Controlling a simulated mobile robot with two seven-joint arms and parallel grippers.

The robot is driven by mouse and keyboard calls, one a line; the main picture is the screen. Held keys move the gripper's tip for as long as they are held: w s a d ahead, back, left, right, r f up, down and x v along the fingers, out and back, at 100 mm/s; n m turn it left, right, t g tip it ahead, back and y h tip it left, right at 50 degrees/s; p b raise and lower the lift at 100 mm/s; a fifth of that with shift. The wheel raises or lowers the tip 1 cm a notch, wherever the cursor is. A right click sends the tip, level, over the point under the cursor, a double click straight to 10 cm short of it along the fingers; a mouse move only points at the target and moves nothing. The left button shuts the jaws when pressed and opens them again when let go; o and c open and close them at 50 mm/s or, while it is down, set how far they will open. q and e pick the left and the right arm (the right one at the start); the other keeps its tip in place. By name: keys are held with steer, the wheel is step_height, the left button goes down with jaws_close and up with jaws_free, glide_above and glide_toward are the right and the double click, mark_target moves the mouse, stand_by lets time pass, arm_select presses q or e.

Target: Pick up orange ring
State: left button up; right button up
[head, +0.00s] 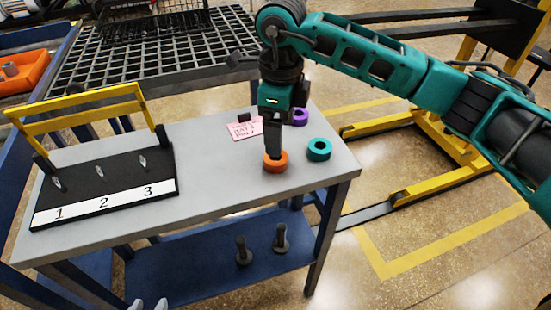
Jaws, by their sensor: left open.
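The orange ring (276,166) lies on the grey table top (215,185), near its right part. My right gripper (273,153), on the teal arm from the right, points straight down at the ring. Its dark fingers reach the ring's top and hide part of it. They are lined up in this view, so I cannot tell whether they grip it.
A teal ring (319,150) lies right of the orange one, and a purple ring (300,117) behind. A pink note (245,129) lies nearby. A black board (105,187) with several pegs, numbers 1 to 3 and a yellow handle stands left. Two dark posts (281,240) stand on the lower shelf.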

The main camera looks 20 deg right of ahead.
steer(key=f, duration=0.6)
steer(key=shift+s+a+f, duration=0.1)
steer(key=shift+a+f, duration=0.15)
steer(key=shift+a, duration=0.05)
steer(key=shift+r, duration=0.1)
steer(key=c, duration=1.3)
